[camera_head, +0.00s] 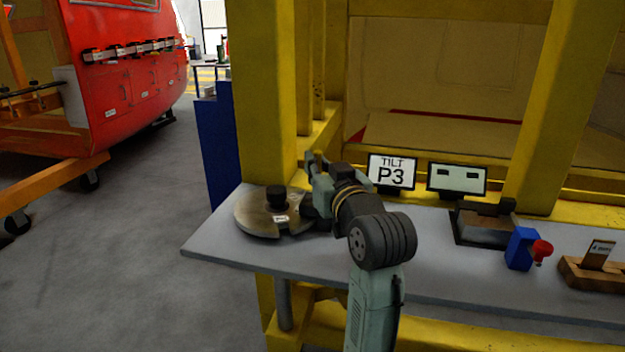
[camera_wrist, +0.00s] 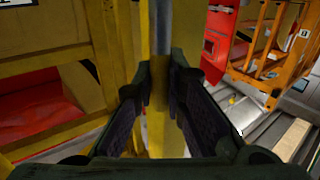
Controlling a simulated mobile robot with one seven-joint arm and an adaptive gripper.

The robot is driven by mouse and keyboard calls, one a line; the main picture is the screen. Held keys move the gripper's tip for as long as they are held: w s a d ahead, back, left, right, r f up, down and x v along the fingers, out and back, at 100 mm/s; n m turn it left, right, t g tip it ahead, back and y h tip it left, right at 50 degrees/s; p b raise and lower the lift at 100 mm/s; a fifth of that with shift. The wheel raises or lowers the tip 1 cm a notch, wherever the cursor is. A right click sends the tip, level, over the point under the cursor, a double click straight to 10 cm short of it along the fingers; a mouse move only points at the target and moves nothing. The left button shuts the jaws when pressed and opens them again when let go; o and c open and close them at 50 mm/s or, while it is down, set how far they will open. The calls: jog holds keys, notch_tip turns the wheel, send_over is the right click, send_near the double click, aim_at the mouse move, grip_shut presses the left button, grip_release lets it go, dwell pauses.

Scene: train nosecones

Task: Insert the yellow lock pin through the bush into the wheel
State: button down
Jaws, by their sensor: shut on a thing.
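My gripper (camera_head: 315,160) is above the back of the grey shelf, just right of the wheel. In the wrist view my gripper (camera_wrist: 160,80) is shut on a slim piece with a grey shaft and a yellow part, which looks like the yellow lock pin (camera_wrist: 159,95). The pin is hard to tell from the yellow frame behind it and cannot be made out in the head view. The wheel (camera_head: 252,216) is a metal disc lying on the shelf. A black cylinder (camera_head: 276,195), perhaps the bush, stands on it. The pin is apart from both.
The grey shelf (camera_head: 215,240) runs along a yellow frame (camera_head: 262,100). Two small screens, one a TILT P3 sign (camera_head: 392,172), stand behind my arm. A dark tray (camera_head: 485,230), a blue block with a red knob (camera_head: 520,248) and a wooden holder (camera_head: 590,275) sit right.

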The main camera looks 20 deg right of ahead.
jog(key=w+f+b, duration=0.3)
jog(key=w, duration=0.2)
jog(key=shift+d+f, duration=0.35)
jog(key=shift+f, duration=0.05)
jog(key=shift+f+b, duration=0.5)
jog(key=shift+f, duration=0.15)
jog(key=c, duration=1.6)
grip_release()
jog(key=shift+c, duration=0.2)
